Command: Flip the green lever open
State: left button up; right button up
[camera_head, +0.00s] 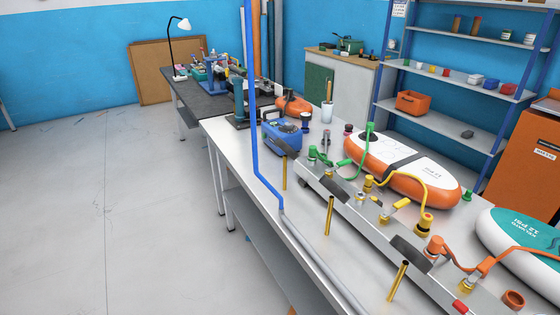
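A small green lever (345,162) shows on the metal manifold rail (340,192) on the workbench, close to the lower end of a green hose (366,145). It is small here, and I cannot tell its exact angle. A green fitting (312,152) stands to its left. The green hose rises beside an orange-and-white inflatable board (400,165). Neither of my grippers is in view.
A yellow lever (402,204) and a red lever (460,306) sit further along the rail. Brass tubes (330,215) stick out at its front. A blue pump (282,137) stands behind. A blue pole (255,110) crosses the view. The floor (90,210) at left is clear.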

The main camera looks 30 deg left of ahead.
aim_at(348, 161)
jog(key=u, duration=0.65)
